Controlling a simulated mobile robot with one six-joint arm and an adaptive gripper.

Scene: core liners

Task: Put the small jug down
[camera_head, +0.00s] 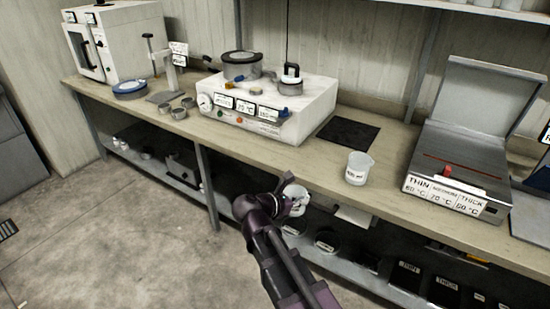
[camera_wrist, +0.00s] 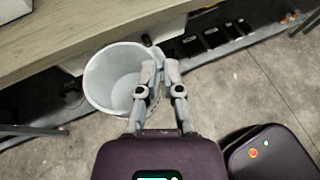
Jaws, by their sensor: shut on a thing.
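My gripper (camera_wrist: 160,70) is shut on the small jug (camera_wrist: 112,72), a whitish, open-topped vessel, which also shows in the head view (camera_head: 299,203). The fingers close on the right side of the jug in the wrist view. Whether they grip a handle or the wall is hard to tell. The jug hangs in front of the workbench (camera_head: 400,206), beside its front edge and apart from its top. It looks empty in the wrist view. In the head view my wrist covers part of it.
A labelled translucent jug (camera_head: 358,170) stands on the bench near the front. A dark mat (camera_head: 348,134) lies behind it. A hot-plate box (camera_head: 270,108) is to the left and an open-lidded heater (camera_head: 455,170) to the right. A lower shelf (camera_head: 345,255) holds several dark items.

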